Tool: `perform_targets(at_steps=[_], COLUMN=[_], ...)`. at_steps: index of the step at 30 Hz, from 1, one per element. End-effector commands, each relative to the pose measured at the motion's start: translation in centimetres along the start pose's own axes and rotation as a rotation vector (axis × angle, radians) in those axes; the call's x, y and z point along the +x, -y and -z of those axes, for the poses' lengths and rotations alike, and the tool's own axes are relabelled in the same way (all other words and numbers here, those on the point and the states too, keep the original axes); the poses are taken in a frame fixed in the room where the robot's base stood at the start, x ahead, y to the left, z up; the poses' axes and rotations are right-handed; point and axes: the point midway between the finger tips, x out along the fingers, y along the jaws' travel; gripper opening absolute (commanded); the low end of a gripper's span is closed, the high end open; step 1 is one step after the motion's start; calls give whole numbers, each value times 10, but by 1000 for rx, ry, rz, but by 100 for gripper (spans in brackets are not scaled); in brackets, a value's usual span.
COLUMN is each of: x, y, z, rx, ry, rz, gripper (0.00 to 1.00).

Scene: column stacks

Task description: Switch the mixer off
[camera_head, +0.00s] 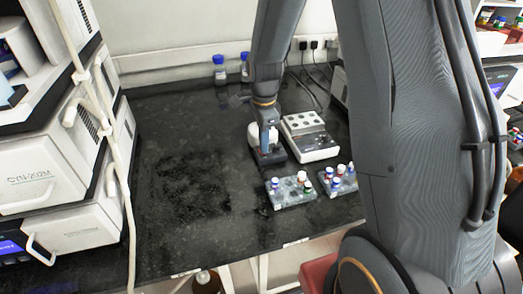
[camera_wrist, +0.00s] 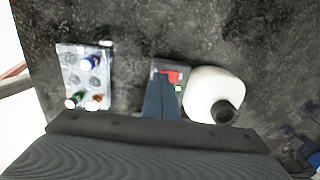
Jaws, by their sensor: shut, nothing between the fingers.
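The mixer is small, with a dark base (camera_head: 270,158) and a white rounded top part (camera_head: 254,134). In the wrist view its white top (camera_wrist: 213,88) with a black round piece lies right of my fingers, and its dark panel carries a red switch (camera_wrist: 171,76) and a small green spot (camera_wrist: 179,89). My gripper (camera_head: 265,150) points down at the mixer's front. Its blue-grey fingers (camera_wrist: 160,80) are shut and empty, close to the left of the red switch and covering part of the panel. I cannot tell whether they touch it, or the switch's position.
A white block device (camera_head: 312,138) stands close right of the mixer. Vial racks (camera_head: 292,191) (camera_head: 340,181) stand in front; one rack (camera_wrist: 80,75) shows in the wrist view. Blue-capped bottles (camera_head: 219,70) stand behind. White instruments (camera_head: 70,175) are at left. The bench's left middle is clear.

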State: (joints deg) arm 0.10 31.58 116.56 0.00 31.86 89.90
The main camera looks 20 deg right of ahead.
Motion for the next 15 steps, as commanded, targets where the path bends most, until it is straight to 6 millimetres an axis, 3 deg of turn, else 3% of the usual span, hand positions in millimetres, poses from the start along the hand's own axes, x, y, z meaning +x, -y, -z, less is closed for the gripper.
perform_targets(at_steps=[15], x=[8], y=[0], z=[0], rx=[0], ry=[0], rz=[-1], gripper=[0])
